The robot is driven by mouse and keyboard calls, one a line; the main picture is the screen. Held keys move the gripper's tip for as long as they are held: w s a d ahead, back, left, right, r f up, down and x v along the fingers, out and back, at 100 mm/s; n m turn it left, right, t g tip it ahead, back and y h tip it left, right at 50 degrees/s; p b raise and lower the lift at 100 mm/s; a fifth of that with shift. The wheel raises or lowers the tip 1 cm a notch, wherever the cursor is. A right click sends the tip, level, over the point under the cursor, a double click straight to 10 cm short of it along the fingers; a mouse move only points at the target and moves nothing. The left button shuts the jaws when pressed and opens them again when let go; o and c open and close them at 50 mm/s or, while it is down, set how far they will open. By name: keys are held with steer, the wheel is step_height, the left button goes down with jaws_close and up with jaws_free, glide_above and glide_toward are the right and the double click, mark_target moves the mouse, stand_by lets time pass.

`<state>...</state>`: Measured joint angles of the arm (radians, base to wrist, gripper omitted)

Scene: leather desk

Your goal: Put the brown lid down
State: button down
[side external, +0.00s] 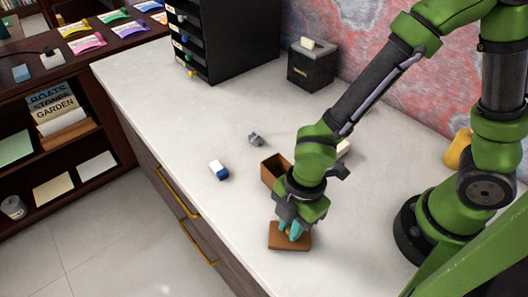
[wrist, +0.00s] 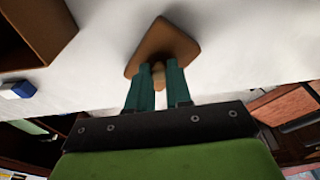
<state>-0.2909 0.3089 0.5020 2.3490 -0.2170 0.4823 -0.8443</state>
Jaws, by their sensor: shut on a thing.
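The brown lid (side external: 289,238) is a flat square plate at the front edge of the pale desk top. The wrist view also shows my gripper (wrist: 157,75). Whether the lid touches the desk or is just above it, I cannot tell. An open brown box (side external: 272,172) stands behind the lid, partly hidden by my arm.
A blue and white eraser (side external: 219,170) and a crumpled grey bit (side external: 255,139) lie left of the box. A black drawer unit (side external: 225,40) and a dark cube box (side external: 312,66) stand at the back.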

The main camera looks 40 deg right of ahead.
steer(key=shift+f, duration=0.7)
steer(key=c, duration=1)
jaws_free()
steer(key=shift+f, duration=0.1)
steer(key=shift+c, duration=0.2)
step_height(320, 180, up, 12)
steer(key=d, duration=0.2)
steer(key=w+d+r+m+t, duration=0.1)
steer(key=d+r+m+t, duration=0.2)
steer(key=d+r+m, duration=0.3)
steer(key=w+d+r+m+t, duration=0.1)
steer(key=d+r+m+t, duration=0.3)
steer(key=d+m, duration=0.7)
steer(key=r+m, duration=0.1)
steer(key=m, duration=0.4)
steer(key=shift+w+d+r, duration=0.3)
steer(key=shift+r, duration=0.05)
